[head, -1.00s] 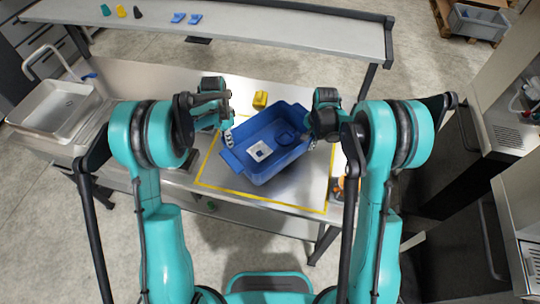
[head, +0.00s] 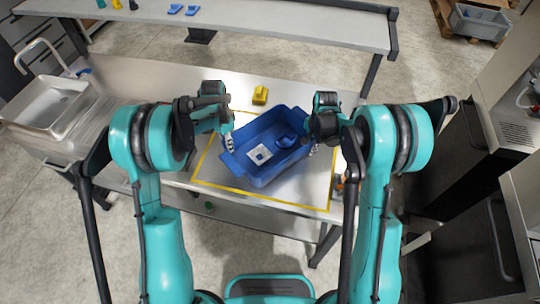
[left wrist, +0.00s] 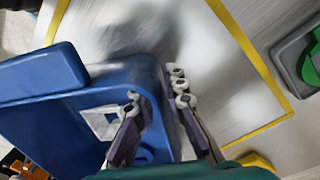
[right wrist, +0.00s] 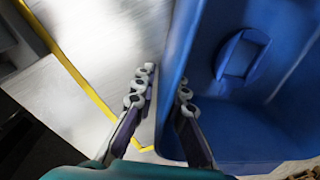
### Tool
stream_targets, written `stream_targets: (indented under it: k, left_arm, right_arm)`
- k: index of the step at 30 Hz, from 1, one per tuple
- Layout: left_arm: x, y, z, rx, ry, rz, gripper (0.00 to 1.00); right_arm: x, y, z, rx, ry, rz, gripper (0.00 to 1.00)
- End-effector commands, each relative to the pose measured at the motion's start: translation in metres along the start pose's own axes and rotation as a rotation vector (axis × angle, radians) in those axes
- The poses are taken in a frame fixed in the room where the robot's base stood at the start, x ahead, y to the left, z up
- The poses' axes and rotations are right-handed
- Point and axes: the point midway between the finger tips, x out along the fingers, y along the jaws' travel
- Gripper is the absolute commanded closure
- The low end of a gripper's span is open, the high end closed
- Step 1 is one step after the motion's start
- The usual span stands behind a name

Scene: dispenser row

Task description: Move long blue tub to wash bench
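The long blue tub (head: 264,175) sits within the yellow outline (head: 255,197) on the steel wash bench (head: 160,92), lying diagonally. A white square label with a blue mark (head: 259,154) shows inside it. My left gripper (head: 229,142) is at the tub's left end; in the left wrist view its fingers (left wrist: 155,95) straddle the tub wall, somewhat apart. My right gripper (head: 313,146) is at the right end; in the right wrist view its fingers (right wrist: 166,90) stand either side of the wall, with a gap beside the outer finger.
A yellow object (head: 260,95) stands behind the tub. A sink basin (head: 55,105) is at the left. A long shelf (head: 290,27) with small blue items (head: 184,10) runs along the back. A grey crate (head: 478,21) sits on a pallet at the far right.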

Motion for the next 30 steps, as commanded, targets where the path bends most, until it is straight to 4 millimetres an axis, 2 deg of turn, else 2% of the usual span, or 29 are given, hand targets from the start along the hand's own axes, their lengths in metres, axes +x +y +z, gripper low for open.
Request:
stream_targets:
  k: [10,13,17,24,30]
  left_arm:
    - [-0.003,0.001,0.0,0.0,0.001,0.0,0.74]
    - [-0.012,0.001,0.0,0.0,0.001,0.0,0.74]
    - [-0.035,0.001,0.0,0.0,0.001,0.0,0.74]
    - [-0.087,0.001,0.0,0.0,0.001,0.0,0.74]
    - [-0.115,0.0,0.0,0.001,0.001,0.0,0.74]
  right_arm:
    - [-0.002,0.0,0.0,0.0,-0.001,-0.001,0.74]
    - [-0.002,0.0,0.0,0.0,-0.001,-0.001,0.74]
    - [-0.002,-0.001,0.0,0.0,-0.001,-0.001,0.74]
    - [-0.002,-0.001,0.0,0.0,-0.001,-0.001,0.74]
    - [-0.002,-0.001,0.0,0.0,-0.001,-0.001,0.74]
